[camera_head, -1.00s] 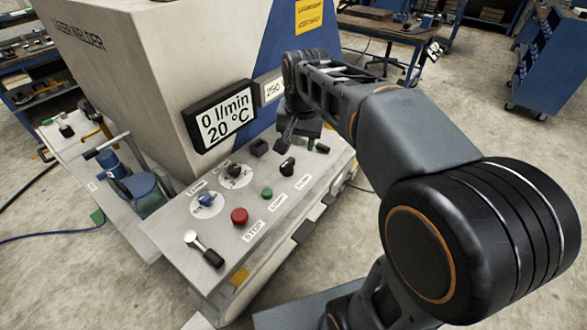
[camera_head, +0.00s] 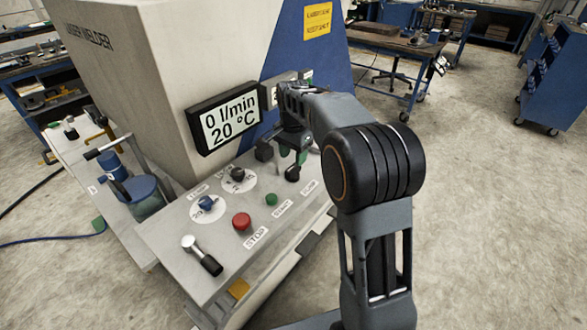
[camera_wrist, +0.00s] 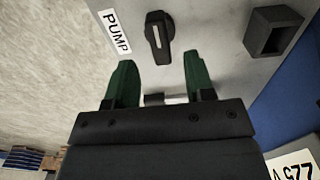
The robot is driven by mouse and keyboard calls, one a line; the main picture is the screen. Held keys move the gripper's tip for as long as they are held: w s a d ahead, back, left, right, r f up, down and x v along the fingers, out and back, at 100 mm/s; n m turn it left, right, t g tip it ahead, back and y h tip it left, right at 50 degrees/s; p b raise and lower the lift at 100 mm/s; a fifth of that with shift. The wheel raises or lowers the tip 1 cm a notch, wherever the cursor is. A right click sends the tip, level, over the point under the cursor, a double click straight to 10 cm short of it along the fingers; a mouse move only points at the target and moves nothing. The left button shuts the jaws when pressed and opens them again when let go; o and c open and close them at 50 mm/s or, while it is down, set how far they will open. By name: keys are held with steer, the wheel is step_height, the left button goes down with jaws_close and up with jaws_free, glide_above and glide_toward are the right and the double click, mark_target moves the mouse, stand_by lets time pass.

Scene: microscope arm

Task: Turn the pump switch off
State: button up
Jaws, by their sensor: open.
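The pump switch is a black rotary knob with a white pointer line; in the wrist view the knob (camera_wrist: 158,38) stands beside its white PUMP label (camera_wrist: 115,32). In the head view the pump switch (camera_head: 292,174) sits at the right part of the sloped grey panel (camera_head: 175,235). My gripper (camera_wrist: 158,75) is open, its two green fingers spread and empty. In the wrist view the knob lies just beyond the fingertips, roughly centred between them, not visibly touched. In the head view my gripper (camera_head: 292,154) hangs above the panel right behind the knob.
A black block-shaped part (camera_wrist: 273,30) stands on the panel near the knob. A green button (camera_head: 271,199), a red STOP button (camera_head: 241,221), two dial knobs and a lever (camera_head: 202,255) are to the left. The display (camera_head: 229,118) reads 0 l/min, 20 °C.

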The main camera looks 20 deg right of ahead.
mark_target(293, 167)
steer(key=shift+f, duration=2.5)
steer(key=shift+c, duration=0.4)
jaws_close()
